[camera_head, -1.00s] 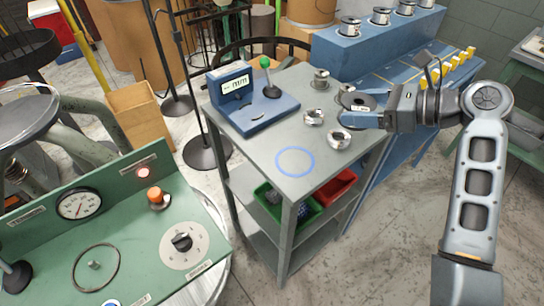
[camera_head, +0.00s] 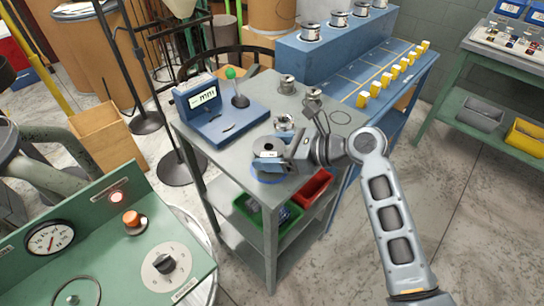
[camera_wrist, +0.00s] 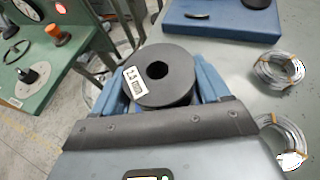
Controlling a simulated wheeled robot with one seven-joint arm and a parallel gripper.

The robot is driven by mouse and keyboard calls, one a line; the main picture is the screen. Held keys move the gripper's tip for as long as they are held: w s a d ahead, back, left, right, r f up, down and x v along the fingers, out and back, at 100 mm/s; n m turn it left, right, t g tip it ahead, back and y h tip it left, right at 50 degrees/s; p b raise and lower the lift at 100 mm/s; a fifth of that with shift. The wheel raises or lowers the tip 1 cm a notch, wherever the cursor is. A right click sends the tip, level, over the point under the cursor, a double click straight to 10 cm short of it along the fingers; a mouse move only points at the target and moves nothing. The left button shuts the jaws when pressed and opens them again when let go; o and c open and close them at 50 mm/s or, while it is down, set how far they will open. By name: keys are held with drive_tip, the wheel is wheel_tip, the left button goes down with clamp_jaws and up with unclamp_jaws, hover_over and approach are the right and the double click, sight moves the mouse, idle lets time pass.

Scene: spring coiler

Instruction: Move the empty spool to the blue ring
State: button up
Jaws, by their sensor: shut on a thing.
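In the head view the spool is at the front part of the grey table, over or just behind the blue ring (camera_head: 262,178). Only part of the ring's outline shows, the rest being hidden by the spool and gripper. I cannot tell whether the spool touches the table top.
Wire coils (camera_wrist: 279,70) lie to the right of the spool in the wrist view. A blue gauge with a green-knobbed lever (camera_head: 231,74) stands on the table's back left. A thin dark ring outline (camera_head: 340,117) is bare at the right. Green and red bins (camera_head: 314,187) sit below.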

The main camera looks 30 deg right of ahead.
drive_tip(key=shift+f, duration=1.15)
drive_tip(key=shift+f, duration=0.1)
drive_tip(key=o, duration=1.1)
drive_tip(key=v, duration=1.2)
